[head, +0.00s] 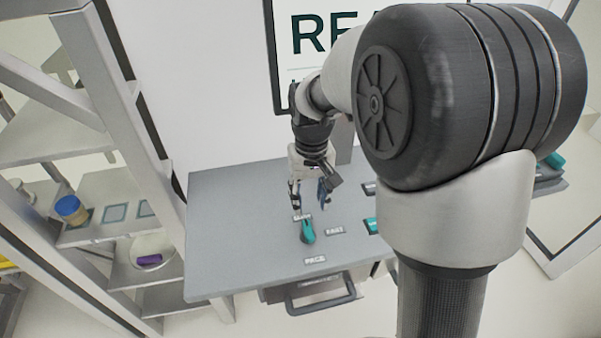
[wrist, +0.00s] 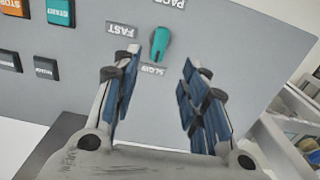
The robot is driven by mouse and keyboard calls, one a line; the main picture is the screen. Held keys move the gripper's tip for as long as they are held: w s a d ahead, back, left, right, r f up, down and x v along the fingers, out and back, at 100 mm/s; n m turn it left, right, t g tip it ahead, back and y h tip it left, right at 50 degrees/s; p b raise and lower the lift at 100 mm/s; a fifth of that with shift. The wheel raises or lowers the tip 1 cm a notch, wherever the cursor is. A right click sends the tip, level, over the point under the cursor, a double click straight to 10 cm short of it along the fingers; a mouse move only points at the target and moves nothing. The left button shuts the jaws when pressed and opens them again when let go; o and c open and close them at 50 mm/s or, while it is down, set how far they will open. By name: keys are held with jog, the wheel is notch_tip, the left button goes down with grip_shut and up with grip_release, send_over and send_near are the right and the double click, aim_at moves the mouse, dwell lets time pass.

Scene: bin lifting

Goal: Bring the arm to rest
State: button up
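My gripper (head: 308,198) hangs at the end of my arm, above the grey control panel (head: 235,215). In the wrist view my gripper (wrist: 158,95) is open, its two blue-padded fingers well apart with nothing between them. A teal selector knob (head: 307,231) sits on the panel just beyond the fingertips. Whether the gripper touches the panel cannot be told.
A teal START button (wrist: 61,12) and an orange STOP button (wrist: 12,7) are on the panel. A shelf rack (head: 100,190) at the left holds a blue-lidded jar (head: 70,209) and a bowl with a purple item (head: 149,260). A drawer handle (head: 320,296) juts out below the panel.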

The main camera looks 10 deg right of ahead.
jog(key=s+r+t+b, duration=0.2)
jog(key=s+b, duration=0.1)
jog(key=s, duration=0.8)
jog(key=s+r+t+b, duration=0.2)
jog(key=s+r+b, duration=0.1)
jog(key=s, duration=0.8)
jog(key=shift+d+r+t, duration=0.2)
jog(key=shift+r+t, duration=0.1)
jog(key=shift+c, duration=0.8)
jog(key=shift+a, duration=0.1)
